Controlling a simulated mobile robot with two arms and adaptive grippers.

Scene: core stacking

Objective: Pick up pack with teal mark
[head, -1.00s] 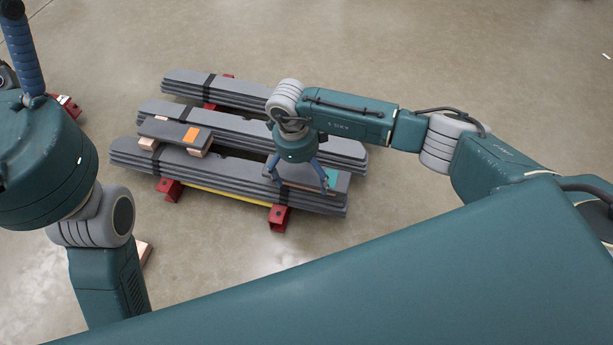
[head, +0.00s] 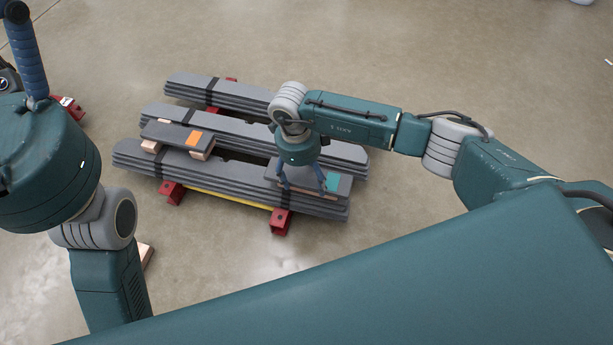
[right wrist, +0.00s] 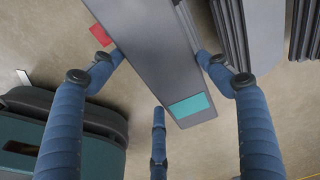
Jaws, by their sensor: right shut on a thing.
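The grey pack with a teal mark (head: 343,188) is at the right end of the front stack in the head view. Its teal mark (head: 333,182) faces up. My right gripper (head: 303,189) is over the pack, its blue fingers shut on its long sides. In the right wrist view the pack (right wrist: 150,50) lies between the fingers, with the teal mark (right wrist: 190,105) near its lower end. I cannot tell whether the pack clears the bars below. Of my left gripper, a blue finger (head: 28,62) shows at the left edge; its opening cannot be seen.
Three bundles of long grey bars (head: 222,92) lie on red supports (head: 281,221). A second pack, with an orange mark (head: 194,138), rests on blocks at the left of the bundles. Open concrete floor surrounds them.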

